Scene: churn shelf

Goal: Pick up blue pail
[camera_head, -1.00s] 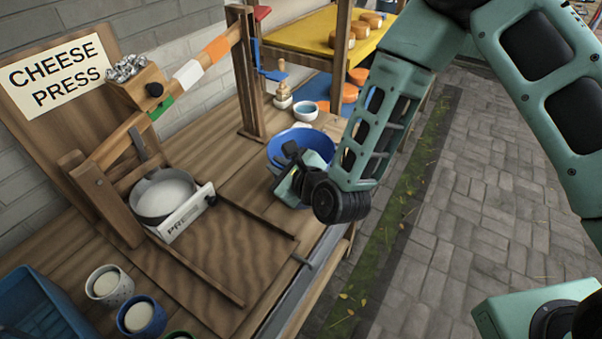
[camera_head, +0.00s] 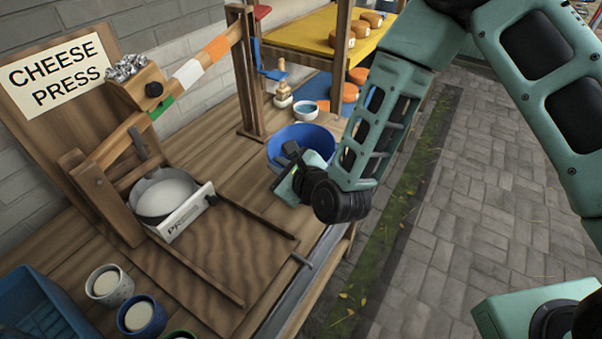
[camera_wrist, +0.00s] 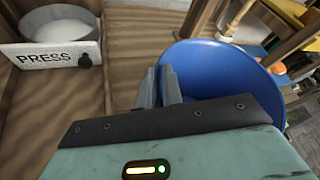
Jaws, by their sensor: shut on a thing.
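The blue pail (camera_head: 300,139) stands on the wooden bench right of the cheese press, partly hidden behind my wrist in the head view. In the wrist view the blue pail (camera_wrist: 222,68) shows its inside at the upper right. My gripper (camera_wrist: 160,82) is at the pail's near left side, with its two grey fingers close together at the rim. It is shut on the pail's wall. In the head view my gripper's fingers are mostly hidden by my wrist. I cannot tell whether the pail's base touches the bench.
The wooden cheese press with its PRESS block (camera_head: 186,212) stands to the left. Small cups (camera_head: 108,284) and a blue crate (camera_head: 40,304) are at lower left. A small bowl (camera_head: 306,110) and a wooden post (camera_head: 246,75) are behind the pail. Paved ground lies right.

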